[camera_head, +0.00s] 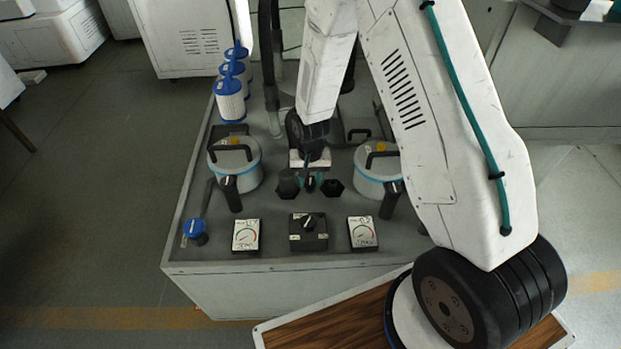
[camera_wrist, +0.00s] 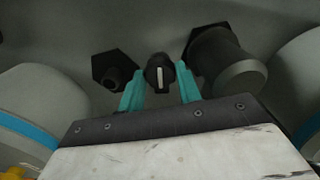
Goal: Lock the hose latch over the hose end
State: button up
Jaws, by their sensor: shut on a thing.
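My gripper (camera_head: 311,176) points down at the middle of the grey cabinet top. In the wrist view, its teal fingers (camera_wrist: 160,80) are shut on a small black knob (camera_wrist: 159,74) with a white line, which seems to be the hose latch. The white line runs roughly along the fingers. A thick black cylinder (camera_wrist: 232,68), perhaps the hose end, sits on a hexagonal base beside the knob; it also shows in the head view (camera_head: 288,183). On the other side is a hexagonal fitting (camera_wrist: 114,72) with a short stub. The fingertips' contact is partly hidden.
White pots with blue bands and black handles stand left (camera_head: 240,172) and right (camera_head: 371,180) of my gripper. Two gauges (camera_head: 246,235) (camera_head: 363,233) and a dial box (camera_head: 308,232) line the front. White filters (camera_head: 230,103) stand at back left. A blue-capped part (camera_head: 196,231) sits at front left.

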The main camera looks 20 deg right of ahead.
jog(key=shift+n, duration=0.3)
jog(key=n, duration=0.9)
jog(key=shift+n, duration=0.4)
jog(key=n, duration=0.4)
jog(key=shift+n, duration=0.3)
jog(key=n, duration=0.4)
jog(key=shift+n, duration=0.4)
jog(key=o, duration=0.7)
